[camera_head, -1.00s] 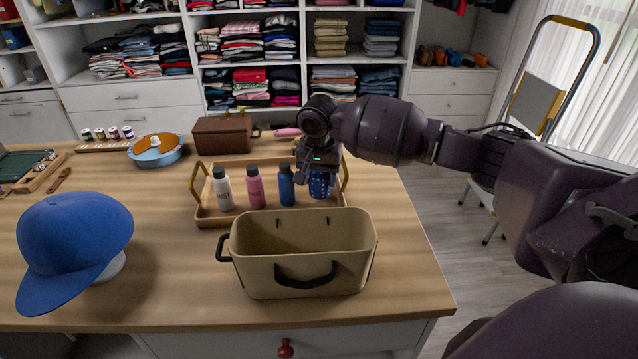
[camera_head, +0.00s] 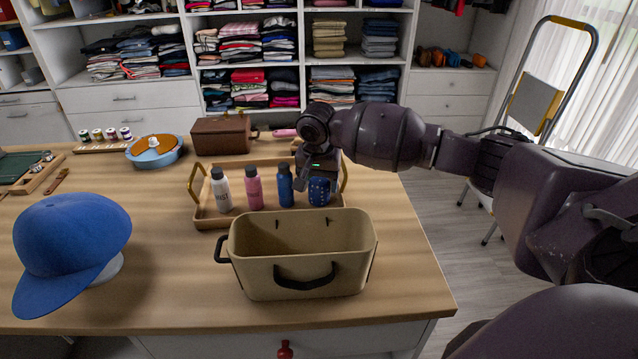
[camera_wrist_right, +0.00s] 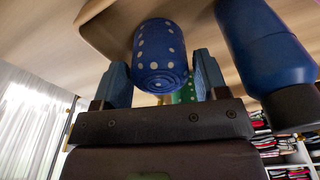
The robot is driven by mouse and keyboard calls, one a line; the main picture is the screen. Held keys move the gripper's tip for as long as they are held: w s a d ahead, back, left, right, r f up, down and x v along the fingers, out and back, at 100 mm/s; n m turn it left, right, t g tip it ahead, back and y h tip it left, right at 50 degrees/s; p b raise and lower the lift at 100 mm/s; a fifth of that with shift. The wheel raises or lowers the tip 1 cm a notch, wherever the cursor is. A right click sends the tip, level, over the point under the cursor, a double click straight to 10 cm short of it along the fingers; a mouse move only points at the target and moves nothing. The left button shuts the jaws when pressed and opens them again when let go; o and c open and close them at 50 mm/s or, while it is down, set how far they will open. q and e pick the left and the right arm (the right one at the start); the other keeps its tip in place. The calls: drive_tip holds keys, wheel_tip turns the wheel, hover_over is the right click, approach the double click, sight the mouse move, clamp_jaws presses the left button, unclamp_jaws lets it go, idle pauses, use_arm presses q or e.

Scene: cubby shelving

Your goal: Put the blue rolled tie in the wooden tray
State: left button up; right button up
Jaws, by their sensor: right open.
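The blue rolled tie (camera_head: 319,192), with white dots, stands at the right end of the wooden tray (camera_head: 208,220), beside the blue bottle (camera_head: 286,187). My right gripper (camera_head: 317,180) is over the tie from above. In the right wrist view the tie (camera_wrist_right: 160,60) sits between the two fingers of the right gripper (camera_wrist_right: 163,78), which is open with a gap visible at the sides. My left gripper is not in view.
A pink bottle (camera_head: 254,188) and a white bottle (camera_head: 221,190) also stand in the tray. A tan basket (camera_head: 305,270) is in front of it. A blue cap (camera_head: 70,245) is at left and a brown case (camera_head: 223,136) behind. The tabletop between cap and basket is clear.

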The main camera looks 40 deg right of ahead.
sight(318, 184)
use_arm(q)
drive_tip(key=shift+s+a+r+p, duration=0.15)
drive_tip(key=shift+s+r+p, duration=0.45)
drive_tip(key=shift+p, duration=0.55)
use_arm(e)
wheel_tip(318, 184, up, 12)
drive_tip(key=s+a, duration=0.1)
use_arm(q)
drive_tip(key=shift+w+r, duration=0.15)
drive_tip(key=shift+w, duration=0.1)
use_arm(e)
drive_tip(key=shift+f, duration=0.15)
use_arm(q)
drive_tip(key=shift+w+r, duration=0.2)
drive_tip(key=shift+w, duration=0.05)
use_arm(e)
drive_tip(key=shift+a, duration=0.1)
